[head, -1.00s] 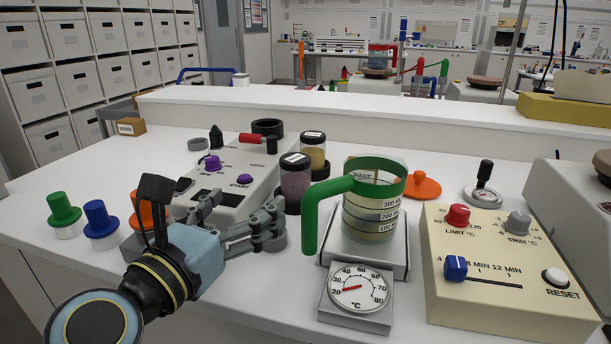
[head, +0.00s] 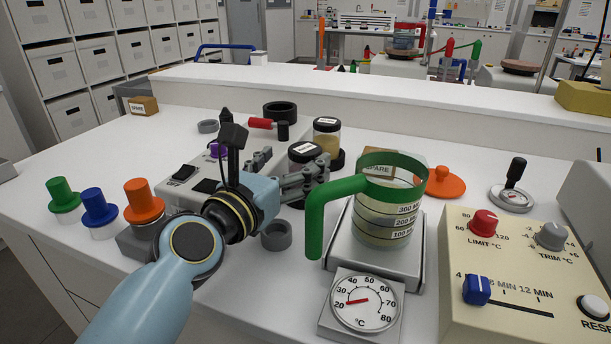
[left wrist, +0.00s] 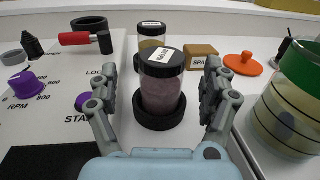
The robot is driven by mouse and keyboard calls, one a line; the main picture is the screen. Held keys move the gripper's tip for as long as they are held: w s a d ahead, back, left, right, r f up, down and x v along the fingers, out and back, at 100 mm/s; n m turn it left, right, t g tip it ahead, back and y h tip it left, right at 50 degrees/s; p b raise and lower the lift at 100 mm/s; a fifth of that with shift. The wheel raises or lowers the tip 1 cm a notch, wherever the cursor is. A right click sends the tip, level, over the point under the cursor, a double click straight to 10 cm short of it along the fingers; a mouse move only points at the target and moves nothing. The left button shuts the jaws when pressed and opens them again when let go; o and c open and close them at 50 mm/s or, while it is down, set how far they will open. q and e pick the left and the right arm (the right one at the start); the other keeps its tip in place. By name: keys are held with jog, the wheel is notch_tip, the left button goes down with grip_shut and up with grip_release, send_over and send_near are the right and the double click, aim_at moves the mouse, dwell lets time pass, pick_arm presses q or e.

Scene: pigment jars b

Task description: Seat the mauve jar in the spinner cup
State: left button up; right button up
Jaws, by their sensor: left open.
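The mauve jar (left wrist: 162,92) has a black lid with a white label. It stands upright in a black ring holder (left wrist: 160,122) in the left wrist view. In the head view its black lid (head: 305,150) shows above my fingers, which hide most of its body. My left gripper (head: 308,178) is open, with one finger on each side of the jar; it also shows in the left wrist view (left wrist: 177,78). A black, open, round cup (head: 280,112), apparently the spinner cup, sits at the far end of the white machine. My right gripper is not in view.
A yellow jar (head: 326,138) stands behind the mauve one. The green-handled beaker (head: 385,205) is close on the right, on a scale. A red-handled lever (head: 268,123) lies in front of the cup. A grey ring (head: 276,236) is on the near bench.

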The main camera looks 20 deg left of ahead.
pick_arm(q)
jog(key=w, duration=0.2)
jog(key=w+d, duration=0.1)
jog(key=w, duration=0.1)
jog(key=shift+w+f, duration=0.1)
jog(key=c, duration=1.4)
